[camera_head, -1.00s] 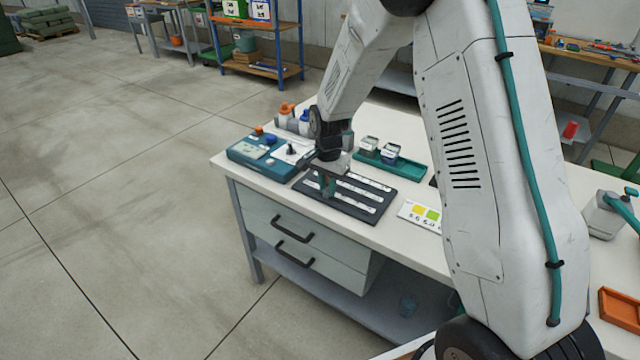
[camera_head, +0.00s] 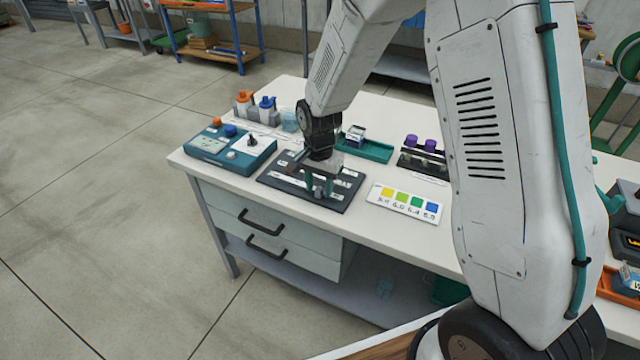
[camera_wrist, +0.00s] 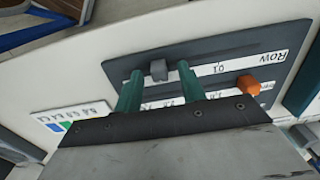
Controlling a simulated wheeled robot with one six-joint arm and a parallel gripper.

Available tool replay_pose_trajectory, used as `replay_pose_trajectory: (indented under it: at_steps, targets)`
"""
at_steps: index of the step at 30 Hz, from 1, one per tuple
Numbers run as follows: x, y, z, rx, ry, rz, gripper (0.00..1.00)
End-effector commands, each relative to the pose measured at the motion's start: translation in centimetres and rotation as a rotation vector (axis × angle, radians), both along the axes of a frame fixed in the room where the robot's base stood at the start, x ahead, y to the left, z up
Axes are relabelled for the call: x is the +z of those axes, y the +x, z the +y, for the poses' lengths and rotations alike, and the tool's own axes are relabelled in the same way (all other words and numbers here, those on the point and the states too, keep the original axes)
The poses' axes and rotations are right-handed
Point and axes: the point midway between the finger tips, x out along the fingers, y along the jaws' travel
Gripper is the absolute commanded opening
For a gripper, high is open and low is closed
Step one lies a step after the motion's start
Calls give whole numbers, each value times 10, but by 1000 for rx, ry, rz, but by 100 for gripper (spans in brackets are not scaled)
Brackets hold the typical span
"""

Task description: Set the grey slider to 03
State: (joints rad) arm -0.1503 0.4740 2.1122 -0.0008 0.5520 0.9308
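The dark slider board (camera_head: 342,202) lies on the white bench; it also shows in the wrist view (camera_wrist: 115,68). It has white-labelled slots; one label reads "ROW" and "01". The grey slider (camera_wrist: 158,70) is a small block on the ROW row, on the side of the 01 mark away from the word ROW. An orange slider (camera_wrist: 249,85) sits on a neighbouring row. My gripper (camera_wrist: 159,78) has its two teal fingers apart, one on each side of the grey slider, with visible gaps. In the head view my gripper (camera_head: 319,187) is low over the board.
A teal control box (camera_head: 230,147) stands left of the board, with bottles (camera_head: 257,108) behind it. A colour card (camera_head: 404,202) lies to the right. A green tray (camera_head: 376,150) and purple-capped vials (camera_head: 420,144) stand behind.

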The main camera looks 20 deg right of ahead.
Motion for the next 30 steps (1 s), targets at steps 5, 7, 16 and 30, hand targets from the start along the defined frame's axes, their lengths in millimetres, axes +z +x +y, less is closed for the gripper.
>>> replay_pose_trajectory:
  at_steps: [5, 7, 16, 30]
  targets:
    - [-1, -1, -1, -1, 0, 1, 40]
    - [0, -1, -1, -2, 0, 3, 40]
    - [36, 0, -1, -2, 1, -2, 40]
    - [78, 0, -1, -2, 0, 1, 40]
